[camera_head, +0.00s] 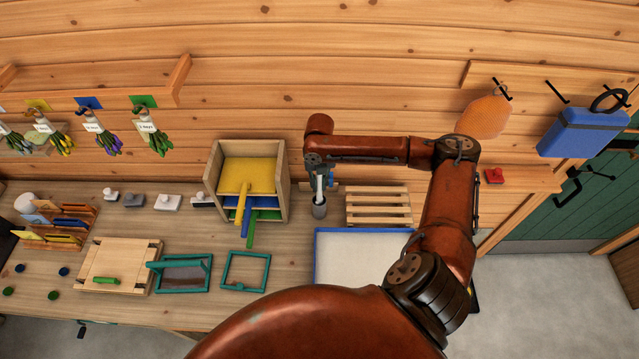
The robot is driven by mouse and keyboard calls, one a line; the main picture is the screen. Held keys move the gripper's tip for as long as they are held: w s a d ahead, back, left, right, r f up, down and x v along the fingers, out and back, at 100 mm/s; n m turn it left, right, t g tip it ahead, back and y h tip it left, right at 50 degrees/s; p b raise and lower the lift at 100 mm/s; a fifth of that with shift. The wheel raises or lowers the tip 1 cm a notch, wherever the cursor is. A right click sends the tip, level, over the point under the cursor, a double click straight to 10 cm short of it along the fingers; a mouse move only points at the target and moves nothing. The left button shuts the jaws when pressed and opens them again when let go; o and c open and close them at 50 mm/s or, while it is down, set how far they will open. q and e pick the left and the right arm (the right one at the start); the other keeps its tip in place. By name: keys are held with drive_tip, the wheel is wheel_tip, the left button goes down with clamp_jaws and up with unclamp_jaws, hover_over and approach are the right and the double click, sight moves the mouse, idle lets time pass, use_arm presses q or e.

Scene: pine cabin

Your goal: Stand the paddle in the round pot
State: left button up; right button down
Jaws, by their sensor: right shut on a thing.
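The round pot (319,210) is a small grey cylinder on the bench, right of the wooden shelf box. A pale, narrow piece (319,188), which looks like the paddle, stands roughly upright with its lower end at the pot's mouth. I cannot tell how deep it reaches inside. My right gripper (317,171) is directly above the pot, shut on this paddle, and hides its upper part. My left gripper is out of view.
The shelf box (283,173) holds yellow, blue and green pieces with handles sticking out. Teal frames (225,272) lie in front. The wall is close behind.

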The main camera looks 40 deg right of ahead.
drive_tip(key=c, duration=1.8)
unclamp_jaws()
wheel_tip(320, 180, up, 12)
